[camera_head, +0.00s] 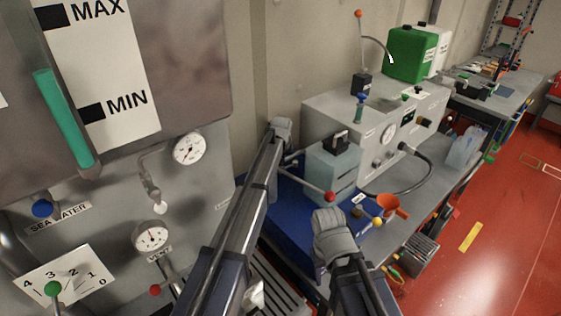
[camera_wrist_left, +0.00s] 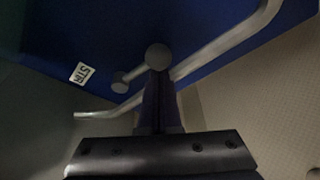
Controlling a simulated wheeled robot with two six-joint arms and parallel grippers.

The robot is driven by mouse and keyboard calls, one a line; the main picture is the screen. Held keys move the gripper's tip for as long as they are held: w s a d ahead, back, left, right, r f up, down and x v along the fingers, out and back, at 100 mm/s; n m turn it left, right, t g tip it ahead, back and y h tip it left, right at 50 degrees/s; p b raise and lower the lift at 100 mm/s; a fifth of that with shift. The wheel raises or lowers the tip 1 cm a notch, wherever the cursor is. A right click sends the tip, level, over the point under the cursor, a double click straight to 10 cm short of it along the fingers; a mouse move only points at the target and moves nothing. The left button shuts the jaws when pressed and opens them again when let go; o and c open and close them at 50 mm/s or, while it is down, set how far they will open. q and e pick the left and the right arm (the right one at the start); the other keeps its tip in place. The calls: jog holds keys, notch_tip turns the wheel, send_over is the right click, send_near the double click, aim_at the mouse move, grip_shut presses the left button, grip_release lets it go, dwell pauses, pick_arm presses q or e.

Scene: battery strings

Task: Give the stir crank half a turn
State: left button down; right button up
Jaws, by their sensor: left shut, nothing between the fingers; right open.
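In the left wrist view, a grey metal crank with a round knob (camera_wrist_left: 120,82) stands in front of a blue surface. A label (camera_wrist_left: 82,73) reading something like "STIR" is beside it. My left gripper (camera_wrist_left: 157,88) is shut and empty, its narrow fingers pointing at a grey round end (camera_wrist_left: 157,55) of the metalwork. Whether they touch it I cannot tell. In the head view my left arm reaches toward the blue bench, and its fingers and the crank are not clearly seen. My right gripper (camera_head: 331,240) is open near the bench's front, its fingers mostly hidden by its wrist.
An orange funnel (camera_head: 391,206) is to the right. A gauge panel (camera_head: 205,210) stands close on the left. The red floor (camera_head: 500,260) at right is mostly clear.

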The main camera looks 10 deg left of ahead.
pick_arm(q)
jog(key=shift+s+d+f, duration=0.1)
jog(key=shift+s+d, duration=0.05)
jog(key=shift+s, duration=0.3)
jog(key=shift+w, duration=0.1)
jog(key=shift+w, duration=0.45)
jog(key=w, duration=0.1)
jog(key=w+a+r+p, duration=0.1)
jog(key=w, duration=0.1)
jog(key=shift+a+r+p, duration=0.15)
jog(key=shift+r+p, duration=0.15)
jog(key=d+p+v, duration=0.1)
jog(key=p+v, duration=0.8)
jog(key=v, duration=0.1)
jog(key=s+d+m+g+y, duration=0.1)
jog(key=d+m+g, duration=0.1)
jog(key=m, duration=0.8)
jog(key=s+d+f+m+g+y, duration=0.1)
jog(key=d+m, duration=0.4)
jog(key=m, duration=0.5)
jog(key=shift+s+f+g+y+b, duration=0.2)
jog(key=shift+s+g+y+b, duration=0.1)
jog(key=shift+g+y+b, duration=0.1)
